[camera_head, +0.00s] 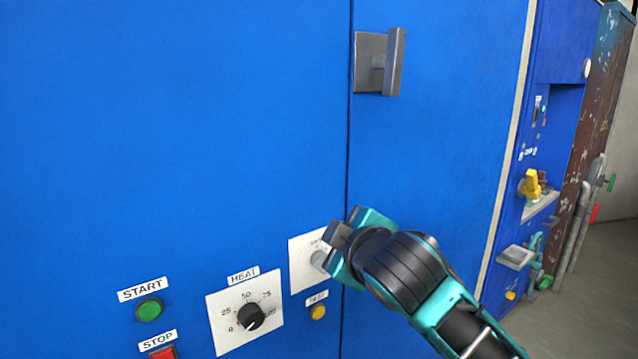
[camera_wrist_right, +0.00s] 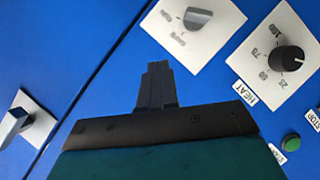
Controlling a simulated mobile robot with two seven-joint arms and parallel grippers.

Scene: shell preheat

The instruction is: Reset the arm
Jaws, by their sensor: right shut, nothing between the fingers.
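My right arm comes in from the lower right in the head view. Its gripper (camera_head: 338,236) is in front of the blue cabinet, beside the grey knob (camera_head: 319,260) on a white plate, and partly covers that plate. In the right wrist view the fingers (camera_wrist_right: 157,88) are together with nothing between them. There the grey knob (camera_wrist_right: 197,18) is up and to the right of the fingertips, with blue panel between them, so they look apart. My left gripper is not in view.
A black HEAT dial (camera_head: 250,317), green START button (camera_head: 149,310), red STOP button (camera_head: 163,353) and yellow button (camera_head: 318,312) are on the panel. A grey door handle (camera_head: 379,62) projects above. Another blue machine with a yellow valve (camera_head: 531,184) stands at right.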

